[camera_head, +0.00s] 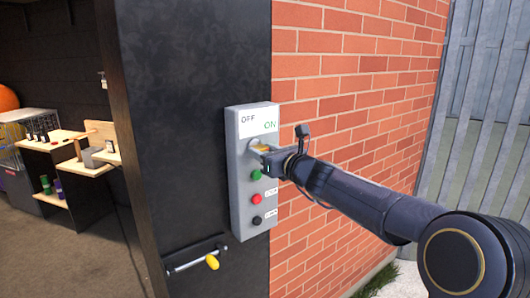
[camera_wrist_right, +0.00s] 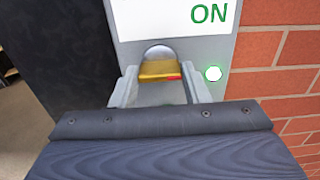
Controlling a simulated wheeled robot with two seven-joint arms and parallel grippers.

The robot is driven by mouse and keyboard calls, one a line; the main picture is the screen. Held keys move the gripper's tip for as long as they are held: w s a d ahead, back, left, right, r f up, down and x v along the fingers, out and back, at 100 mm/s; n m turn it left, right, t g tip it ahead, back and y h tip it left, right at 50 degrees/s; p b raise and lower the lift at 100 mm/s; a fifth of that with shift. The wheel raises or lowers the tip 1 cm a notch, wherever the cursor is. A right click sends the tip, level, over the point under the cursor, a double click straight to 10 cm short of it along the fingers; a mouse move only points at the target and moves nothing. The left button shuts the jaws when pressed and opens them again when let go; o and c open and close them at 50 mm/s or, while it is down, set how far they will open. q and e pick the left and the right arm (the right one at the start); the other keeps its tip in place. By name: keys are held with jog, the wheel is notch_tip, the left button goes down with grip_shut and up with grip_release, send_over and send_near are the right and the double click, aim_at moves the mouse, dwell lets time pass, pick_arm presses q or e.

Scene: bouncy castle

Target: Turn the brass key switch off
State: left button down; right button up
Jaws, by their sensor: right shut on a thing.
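The brass key switch (camera_wrist_right: 160,70) sits in a round silver lock just below the OFF/ON label on a grey control box (camera_head: 236,200). In the right wrist view its bow lies about level, with a small red mark at its right end. My right gripper (camera_head: 264,150) reaches in from the right and is shut on the key; in the wrist view its two fingers (camera_wrist_right: 160,88) stand on either side of it. In the head view the gripper partly hides the key. My left gripper is not in view.
Below the key are green (camera_head: 256,174), red (camera_head: 256,199) and black (camera_head: 257,220) buttons. The box is mounted at the edge of a black panel (camera_head: 200,120) beside a brick wall (camera_head: 350,80). Shelves (camera_head: 55,145) stand far left.

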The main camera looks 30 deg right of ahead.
jog(key=n+b, duration=0.6)
jog(key=n, duration=0.2)
jog(key=shift+f, duration=0.15)
jog(key=shift+n+b, duration=2.8)
jog(key=shift+n, duration=2.2)
jog(key=o, duration=1)
